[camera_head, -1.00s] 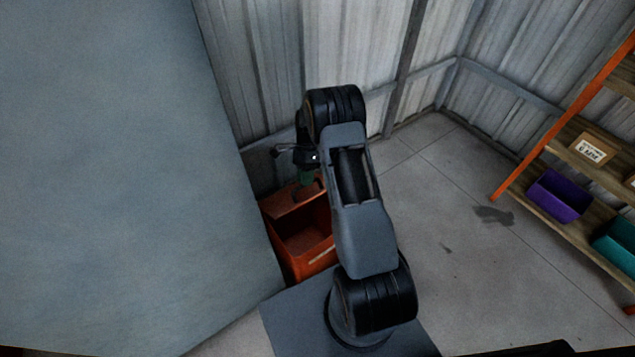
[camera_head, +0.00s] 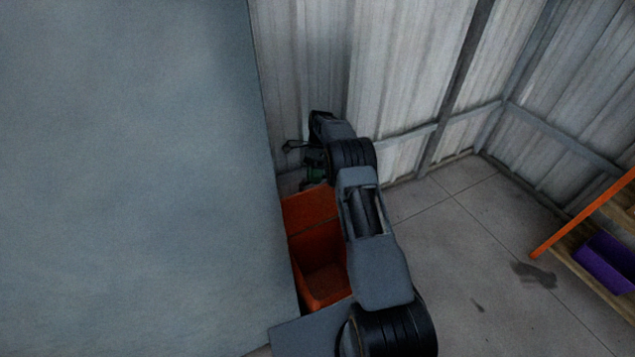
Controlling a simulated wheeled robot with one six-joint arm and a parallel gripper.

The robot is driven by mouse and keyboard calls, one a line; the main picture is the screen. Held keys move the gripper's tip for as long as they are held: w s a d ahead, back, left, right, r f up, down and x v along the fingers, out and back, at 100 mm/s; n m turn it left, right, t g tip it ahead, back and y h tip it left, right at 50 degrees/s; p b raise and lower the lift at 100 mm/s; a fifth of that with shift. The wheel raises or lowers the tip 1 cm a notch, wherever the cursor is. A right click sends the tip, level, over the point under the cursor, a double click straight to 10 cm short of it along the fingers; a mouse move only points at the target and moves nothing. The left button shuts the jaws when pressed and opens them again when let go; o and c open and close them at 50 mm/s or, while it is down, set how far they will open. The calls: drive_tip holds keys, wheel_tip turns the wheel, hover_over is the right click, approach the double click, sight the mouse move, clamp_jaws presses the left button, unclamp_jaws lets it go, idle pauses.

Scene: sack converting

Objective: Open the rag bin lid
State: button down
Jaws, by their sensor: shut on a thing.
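The rag bin (camera_head: 322,282) is an orange-red box on the floor, between the large grey-blue surface and my arm. Its top is open to view and I see down inside it; my arm hides its right side. The rag bin lid (camera_head: 308,208) is an orange-red panel raised at the bin's far side. My gripper (camera_head: 313,180) is at the lid's upper edge, partly hidden by my own wrist, and shut on the lid. A small green part shows there; I cannot tell what it belongs to.
A large grey-blue surface (camera_head: 130,170) fills the left, close beside the bin. A corrugated metal wall (camera_head: 400,70) stands behind. A shelf with an orange post (camera_head: 585,212) and a purple bin (camera_head: 607,262) is at the right.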

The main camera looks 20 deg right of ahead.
drive_tip(key=shift+w+a+f+g, duration=0.1)
drive_tip(key=shift+w+f+g, duration=0.3)
drive_tip(key=shift+w+f, duration=0.25)
drive_tip(key=c, duration=1.2)
unclamp_jaws()
drive_tip(key=shift+w, duration=0.15)
drive_tip(key=shift+c, duration=0.2)
drive_tip(key=shift+o, duration=0.6)
drive_tip(key=shift+r, duration=0.1)
drive_tip(key=shift+r, duration=0.2)
